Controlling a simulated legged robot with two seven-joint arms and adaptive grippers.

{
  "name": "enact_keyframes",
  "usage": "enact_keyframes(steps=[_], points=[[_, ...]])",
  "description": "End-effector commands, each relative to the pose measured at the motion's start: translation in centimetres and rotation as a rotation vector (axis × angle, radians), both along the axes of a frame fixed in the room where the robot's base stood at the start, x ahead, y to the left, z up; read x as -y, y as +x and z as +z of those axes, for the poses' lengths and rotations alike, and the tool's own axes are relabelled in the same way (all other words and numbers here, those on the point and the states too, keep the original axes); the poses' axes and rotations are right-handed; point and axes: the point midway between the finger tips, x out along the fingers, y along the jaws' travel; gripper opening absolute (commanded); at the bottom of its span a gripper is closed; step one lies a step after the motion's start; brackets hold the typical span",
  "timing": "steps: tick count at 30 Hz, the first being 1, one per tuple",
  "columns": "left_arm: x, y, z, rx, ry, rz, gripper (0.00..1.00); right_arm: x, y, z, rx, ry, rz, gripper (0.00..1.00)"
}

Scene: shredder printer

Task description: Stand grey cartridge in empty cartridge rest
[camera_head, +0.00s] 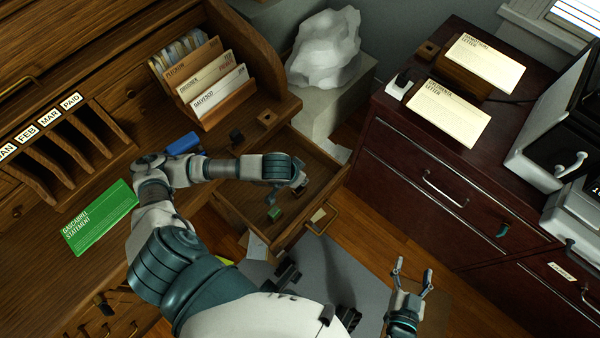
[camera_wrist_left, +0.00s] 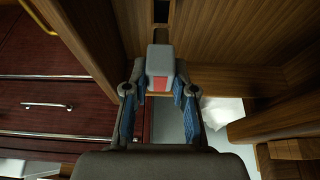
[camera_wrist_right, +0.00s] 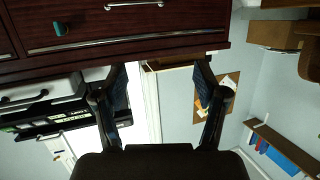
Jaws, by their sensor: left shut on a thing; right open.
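My left gripper (camera_head: 297,184) reaches over the open desk drawer and is shut. In the left wrist view, its two fingers (camera_wrist_left: 160,95) close on the grey cartridge (camera_wrist_left: 160,62), a small grey block with a red patch. In the head view the gripper mostly hides the cartridge. A small wooden block with a square hole (camera_head: 267,118), which looks like an empty rest, stands on the desk's right end. A similar wooden block (camera_head: 427,50) stands on the dark red cabinet. My right gripper (camera_head: 411,276) is open and empty, low in front of the cabinet.
The drawer (camera_head: 240,222) holds a small green block (camera_head: 274,214). A letter rack (camera_head: 215,90), a dark small object (camera_head: 236,135) and a blue object (camera_head: 183,143) are on the desk. A white rock (camera_head: 325,48) stands behind. Letters (camera_head: 448,112) lie on the cabinet.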

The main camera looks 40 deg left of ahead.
Motion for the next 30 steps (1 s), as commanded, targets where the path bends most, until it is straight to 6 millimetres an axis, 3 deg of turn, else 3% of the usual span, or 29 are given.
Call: enact_keyframes(steps=[15, 30], points=[[-0.2, 0.0, -2.6, 0.0, -0.002, 0.0, 0.0, -1.2, 1.2, 4.4, 0.316, 0.09, 0.004, 0.72], [-0.2, 0.0, -2.7, 0.001, -0.001, 0.001, 0.0, -1.2, 1.4, 5.1, 0.355, 0.1, 0.005, 0.72]])
